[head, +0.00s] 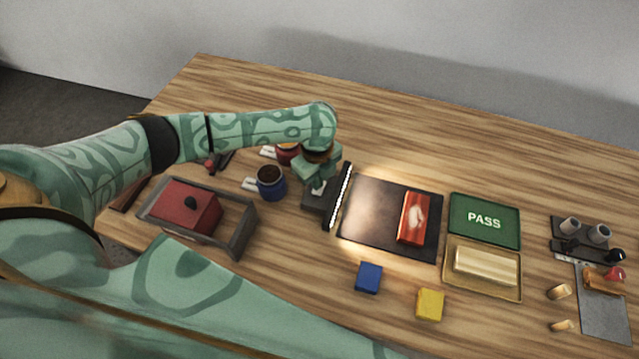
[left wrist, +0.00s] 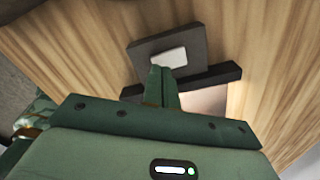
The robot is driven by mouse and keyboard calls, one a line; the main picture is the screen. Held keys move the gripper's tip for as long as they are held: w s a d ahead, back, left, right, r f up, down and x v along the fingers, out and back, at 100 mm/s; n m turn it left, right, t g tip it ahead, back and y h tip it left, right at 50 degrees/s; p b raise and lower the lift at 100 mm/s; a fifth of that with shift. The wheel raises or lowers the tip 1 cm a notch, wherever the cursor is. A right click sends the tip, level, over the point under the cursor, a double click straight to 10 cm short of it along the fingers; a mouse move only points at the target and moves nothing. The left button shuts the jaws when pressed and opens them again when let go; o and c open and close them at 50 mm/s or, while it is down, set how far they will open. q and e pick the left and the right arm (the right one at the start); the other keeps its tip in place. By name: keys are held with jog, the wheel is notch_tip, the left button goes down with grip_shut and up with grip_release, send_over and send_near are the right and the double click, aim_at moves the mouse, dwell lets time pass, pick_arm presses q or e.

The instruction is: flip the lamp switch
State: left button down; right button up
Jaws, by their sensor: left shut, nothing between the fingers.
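The lamp switch is a dark box (left wrist: 140,49) with a white rocker (left wrist: 169,57) on top, seen in the left wrist view. In the head view the white rocker (head: 318,187) shows small, under my left gripper. My left gripper (left wrist: 162,72) is shut and empty, its fingertips right at the near edge of the rocker; I cannot tell whether they touch it. In the head view the left gripper (head: 318,180) points down at the switch box (head: 313,202). The lamp bar (head: 338,197) beside it shows a bright row of lights, and the dark mat is brightly lit.
A red piece (head: 403,237) lies on the dark mat (head: 371,222). A grey tray (head: 232,246) holds a red box (head: 186,208). A blue cup (head: 270,188) stands left of the switch. Blue (head: 368,278) and yellow (head: 430,304) blocks lie in front. A green PASS tray (head: 484,236) is at right.

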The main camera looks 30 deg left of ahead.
pick_arm(q)
jog(key=shift+f+b, duration=0.5)
jog(key=shift+f, duration=0.55)
dwell(0.5)
jog(key=shift+s+r, duration=0.1)
notch_tip(320, 180, up, 7)
jog(key=p, duration=0.8)
dwell(0.5)
